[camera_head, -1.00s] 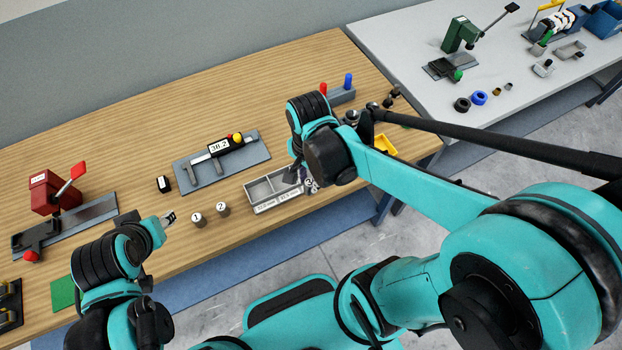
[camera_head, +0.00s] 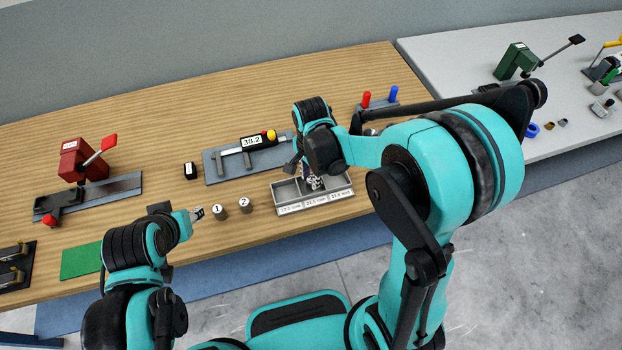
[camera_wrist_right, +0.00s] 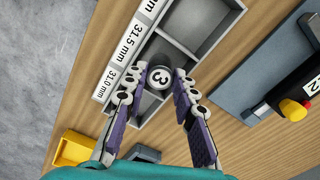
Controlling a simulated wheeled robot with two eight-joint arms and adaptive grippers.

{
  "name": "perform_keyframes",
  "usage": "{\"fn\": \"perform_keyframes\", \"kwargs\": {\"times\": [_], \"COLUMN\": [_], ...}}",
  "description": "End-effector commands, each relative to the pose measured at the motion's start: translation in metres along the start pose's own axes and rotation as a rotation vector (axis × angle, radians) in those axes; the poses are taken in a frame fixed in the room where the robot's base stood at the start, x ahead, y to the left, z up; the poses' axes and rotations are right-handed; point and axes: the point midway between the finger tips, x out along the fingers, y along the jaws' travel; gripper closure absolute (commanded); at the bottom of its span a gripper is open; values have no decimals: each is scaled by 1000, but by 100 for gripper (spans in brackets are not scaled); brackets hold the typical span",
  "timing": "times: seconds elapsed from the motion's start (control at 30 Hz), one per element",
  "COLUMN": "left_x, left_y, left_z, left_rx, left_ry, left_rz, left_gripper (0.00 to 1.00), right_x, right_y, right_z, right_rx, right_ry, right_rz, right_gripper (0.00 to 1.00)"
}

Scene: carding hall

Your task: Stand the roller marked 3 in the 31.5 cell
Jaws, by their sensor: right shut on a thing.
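The roller marked 3 (camera_wrist_right: 160,77) is upright between the fingertips of my right gripper (camera_wrist_right: 163,84), which is shut on it. In the right wrist view it overlaps the middle cell, labelled 31.5 mm, of the grey tray (camera_wrist_right: 196,52); I cannot tell whether it touches the cell floor. In the head view my right gripper (camera_head: 312,178) is over the tray (camera_head: 285,190), partly hidden by its own arm. Rollers marked 1 (camera_head: 218,212) and 2 (camera_head: 246,205) stand left of the tray. My left gripper (camera_head: 198,213) is beside roller 1; its jaw opening is unclear.
A caliper (camera_head: 252,142) reading 38.2 lies on a grey plate behind the tray. A red lever press (camera_head: 80,160) and green mat (camera_head: 82,260) are at left. A yellow bin (camera_wrist_right: 72,150) lies near the tray.

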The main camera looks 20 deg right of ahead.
Motion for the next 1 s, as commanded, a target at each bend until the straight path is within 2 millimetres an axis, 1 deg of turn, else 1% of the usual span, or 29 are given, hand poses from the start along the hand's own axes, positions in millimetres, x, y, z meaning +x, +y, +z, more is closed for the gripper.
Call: {"fn": "perform_keyframes", "kwargs": {"times": [0.03,0.27,0.4,0.43,0.5,0.83,0.93,1.0], "left_x": [3,2,5,5,4,2,-2,-5], "left_y": [0,0,0,0,0,0,0,0], "left_z": [2,1,4,3,3,2,-1,-4], "left_rx": [0,0,0,0,0,0,0,0], "left_ry": [0,0,0,0,0,0,0,0], "left_rz": [0,0,0,0,0,0,0,0], "left_gripper": [60,60,60,60,60,60,60,60], "right_x": [6,5,9,9,8,6,-3,-15], "right_y": [0,0,0,0,0,0,0,0], "right_z": [0,0,0,0,0,0,0,0], "right_rx": [0,0,0,0,0,0,0,0], "right_ry": [0,0,0,0,0,0,0,0], "right_rz": [0,0,0,0,0,0,0,0], "right_gripper": [100,100,100,68,53,53,53,53]}}
